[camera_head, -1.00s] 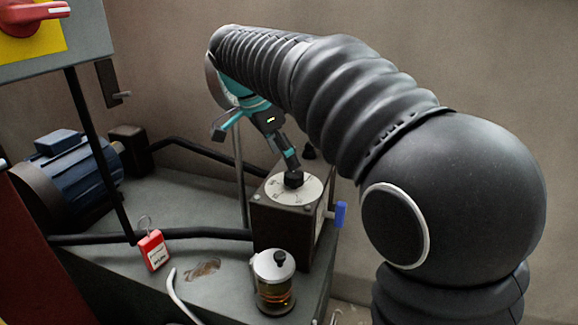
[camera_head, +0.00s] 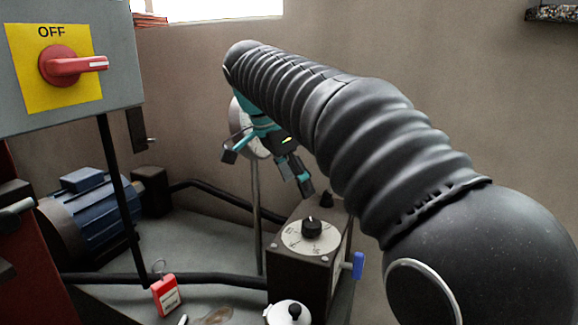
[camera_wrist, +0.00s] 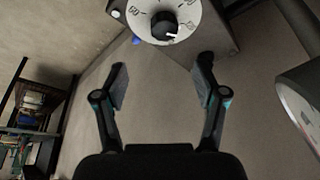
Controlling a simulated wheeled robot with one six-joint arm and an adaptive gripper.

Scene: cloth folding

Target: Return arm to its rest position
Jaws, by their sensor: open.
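My gripper (camera_head: 302,178) hangs at the end of my black ribbed arm, above and slightly left of the dial box in the head view. In the wrist view my gripper (camera_wrist: 161,80) has its two fingers spread wide apart with nothing between them. The dial box (camera_head: 300,280) has a round white dial with a black knob (camera_head: 312,228) on top. The knob (camera_wrist: 164,27) also shows beyond the fingertips at the top of the wrist view. The fingertips look apart from the knob.
A control box with a red switch (camera_head: 72,65) stands at the left, marked OFF. A blue motor (camera_head: 95,210), a red padlock tag (camera_head: 166,296) and a lidded jar (camera_head: 287,313) are on the bench. A blue lever (camera_head: 357,265) sticks out from the dial box. A round gauge (camera_wrist: 305,105) is close at right.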

